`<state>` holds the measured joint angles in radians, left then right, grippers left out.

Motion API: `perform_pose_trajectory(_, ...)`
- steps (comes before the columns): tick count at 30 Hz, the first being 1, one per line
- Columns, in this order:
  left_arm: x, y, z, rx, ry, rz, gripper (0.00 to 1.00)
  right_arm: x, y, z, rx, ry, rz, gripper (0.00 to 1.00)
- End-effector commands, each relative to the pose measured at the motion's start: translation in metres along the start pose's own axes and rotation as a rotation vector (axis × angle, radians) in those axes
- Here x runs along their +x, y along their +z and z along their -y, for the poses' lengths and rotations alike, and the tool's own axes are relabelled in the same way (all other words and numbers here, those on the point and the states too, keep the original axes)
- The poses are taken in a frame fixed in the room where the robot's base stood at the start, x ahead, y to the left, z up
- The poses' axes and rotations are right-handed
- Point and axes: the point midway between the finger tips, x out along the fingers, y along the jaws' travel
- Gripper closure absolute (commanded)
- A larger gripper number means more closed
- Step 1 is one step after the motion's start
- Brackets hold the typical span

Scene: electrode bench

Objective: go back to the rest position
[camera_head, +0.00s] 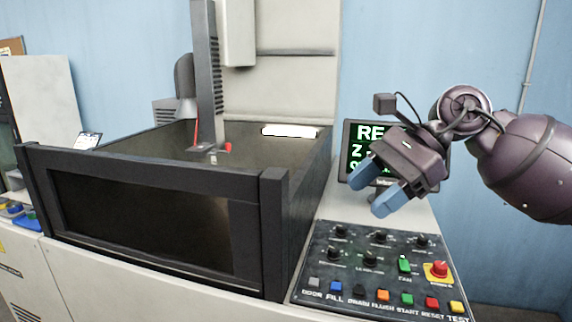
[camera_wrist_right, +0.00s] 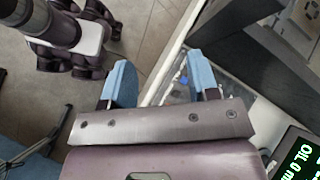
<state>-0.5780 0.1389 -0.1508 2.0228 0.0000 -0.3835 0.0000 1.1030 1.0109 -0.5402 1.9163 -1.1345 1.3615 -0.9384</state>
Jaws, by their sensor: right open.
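My right gripper (camera_head: 377,190) comes in from the right in the head view. Its two blue fingers are apart with nothing between them. It hangs above the control panel (camera_head: 322,262), in front of the screen (camera_head: 356,150), clear of the buttons. In the right wrist view my right gripper (camera_wrist_right: 160,85) also shows its blue fingers spread and empty, with floor and the machine's edge beyond. My left gripper is in neither view.
A dark-framed tank (camera_head: 273,225) with a window stands left of the panel. A grey vertical column (camera_head: 205,70) reaches down into it. The panel carries knobs, coloured buttons and a red emergency knob (camera_head: 439,269). A blue wall (camera_head: 400,50) stands behind.

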Motion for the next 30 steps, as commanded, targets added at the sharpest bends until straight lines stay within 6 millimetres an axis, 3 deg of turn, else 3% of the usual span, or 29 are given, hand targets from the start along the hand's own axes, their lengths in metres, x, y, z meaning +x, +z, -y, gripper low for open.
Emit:
perform_pose_trajectory(3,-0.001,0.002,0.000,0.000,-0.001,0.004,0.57,0.032,0.010,-0.005,0.114,-0.037,0.230,0.45)
perform_pose_trajectory(7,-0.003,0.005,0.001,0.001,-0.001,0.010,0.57,0.053,0.021,-0.008,0.283,-0.089,0.498,0.45)
perform_pose_trajectory(12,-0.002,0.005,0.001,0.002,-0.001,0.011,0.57,0.061,0.026,-0.008,0.550,-0.161,0.841,0.45)
perform_pose_trajectory(17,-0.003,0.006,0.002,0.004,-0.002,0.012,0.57,0.058,0.012,-0.006,0.840,-0.233,1.149,0.45)
perform_pose_trajectory(23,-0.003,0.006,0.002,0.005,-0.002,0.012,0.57,0.050,-0.034,-0.011,1.243,-0.338,1.512,0.45)
perform_pose_trajectory(30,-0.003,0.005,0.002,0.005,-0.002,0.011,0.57,0.053,-0.119,-0.045,1.765,-0.496,1.907,0.45)
